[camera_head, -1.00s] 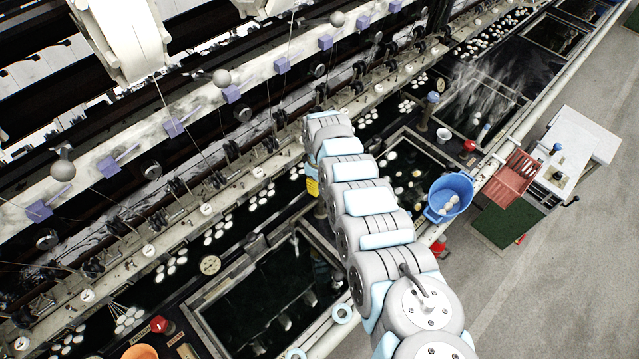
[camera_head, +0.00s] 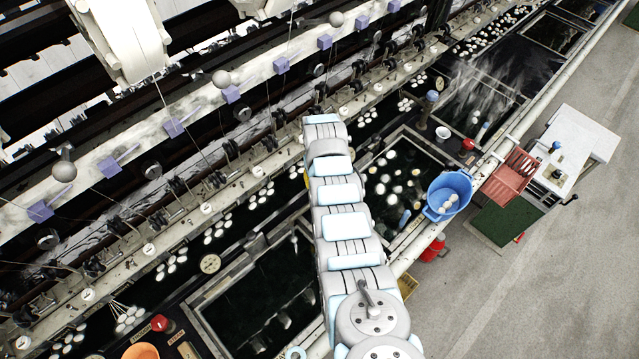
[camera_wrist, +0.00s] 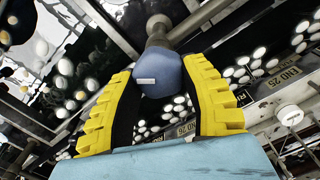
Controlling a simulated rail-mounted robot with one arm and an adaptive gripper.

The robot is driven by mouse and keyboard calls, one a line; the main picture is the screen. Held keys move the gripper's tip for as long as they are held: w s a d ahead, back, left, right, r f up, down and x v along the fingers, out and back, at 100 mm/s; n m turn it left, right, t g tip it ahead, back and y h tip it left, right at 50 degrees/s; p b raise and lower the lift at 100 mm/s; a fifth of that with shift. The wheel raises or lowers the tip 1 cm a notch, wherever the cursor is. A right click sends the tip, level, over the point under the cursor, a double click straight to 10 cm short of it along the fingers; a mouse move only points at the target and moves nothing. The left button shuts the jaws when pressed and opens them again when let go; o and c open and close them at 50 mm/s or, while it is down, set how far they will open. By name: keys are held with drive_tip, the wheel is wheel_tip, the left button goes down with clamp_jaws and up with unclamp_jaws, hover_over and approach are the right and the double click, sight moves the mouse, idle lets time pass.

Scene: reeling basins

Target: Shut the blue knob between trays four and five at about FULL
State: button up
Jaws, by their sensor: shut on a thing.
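A round blue knob (camera_wrist: 165,72) with a small pale mark on its face sits on a grey stem in the wrist view. My gripper (camera_wrist: 157,82) has one ribbed yellow finger on each side of the knob and is shut on it. The inner faces of the fingers are dark. In the head view my arm covers the gripped knob; only a sliver of yellow from my gripper (camera_head: 306,179) shows beside the arm. I cannot read the knob's setting or the tray numbers around it.
Dark water basins with white cocoons lie on both sides of my arm. Another blue-topped knob (camera_head: 432,97), a white cup (camera_head: 443,133) and a blue bucket (camera_head: 449,194) stand to the right. A red crate (camera_head: 515,172) lies near the walkway. END labels (camera_wrist: 281,78) show in the wrist view.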

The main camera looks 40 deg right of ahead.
drive_tip(key=shift+f+m+b, duration=0.1)
drive_tip(key=shift+m+b, duration=0.2)
drive_tip(key=shift+m, duration=0.3)
drive_tip(key=o, duration=1.2)
drive_tip(key=shift+r, duration=0.2)
drive_tip(key=shift+r, duration=5.85)
